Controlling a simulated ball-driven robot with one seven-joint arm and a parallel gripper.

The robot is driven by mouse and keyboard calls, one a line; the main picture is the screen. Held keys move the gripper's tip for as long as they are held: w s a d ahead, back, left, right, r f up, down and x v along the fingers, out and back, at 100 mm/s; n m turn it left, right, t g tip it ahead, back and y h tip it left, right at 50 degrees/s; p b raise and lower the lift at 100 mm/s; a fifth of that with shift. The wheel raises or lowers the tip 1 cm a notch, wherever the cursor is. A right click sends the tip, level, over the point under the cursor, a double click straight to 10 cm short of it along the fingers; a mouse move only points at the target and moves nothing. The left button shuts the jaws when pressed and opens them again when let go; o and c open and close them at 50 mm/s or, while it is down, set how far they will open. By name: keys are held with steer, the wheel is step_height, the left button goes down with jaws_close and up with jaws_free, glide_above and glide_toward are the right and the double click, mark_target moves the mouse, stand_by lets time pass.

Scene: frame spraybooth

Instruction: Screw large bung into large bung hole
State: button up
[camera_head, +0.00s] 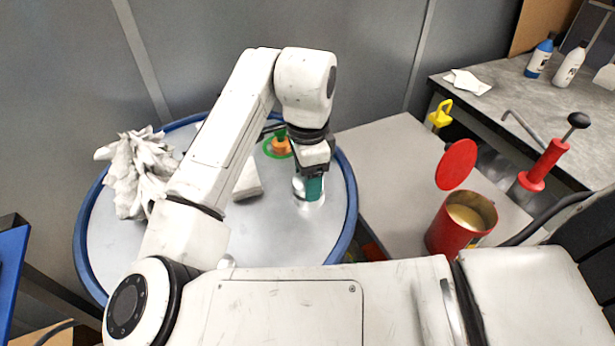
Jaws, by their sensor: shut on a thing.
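A drum with a blue rim and a grey metal top (270,235) stands in front of me. My gripper (312,178) points down over the right part of the drum top, shut on a teal piece that I take to be the large bung (314,188). The teal piece is upright, just above or touching a raised pale metal collar (311,203), which looks like the large bung hole. Whether its thread sits inside the collar is hidden. An orange piece in a green ring (279,147) lies farther back on the drum, partly behind my arm.
A crumpled white cloth (140,172) lies on the drum's left. A white block (247,182) lies near the middle. Right of the drum, a grey surface (385,150) holds an open red can (455,228) with a raised red lid (457,165). Bottles (540,56) stand on a bench.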

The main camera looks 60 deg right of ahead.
steer(key=shift+f+m+b, duration=0.15)
steer(key=shift+m+b, duration=0.35)
steer(key=shift+m, duration=1.8)
steer(key=shift+m+b, duration=0.55)
steer(key=shift+m, duration=0.15)
steer(key=m, duration=0.3)
steer(key=shift+b, duration=0.4)
steer(key=o, duration=0.7)
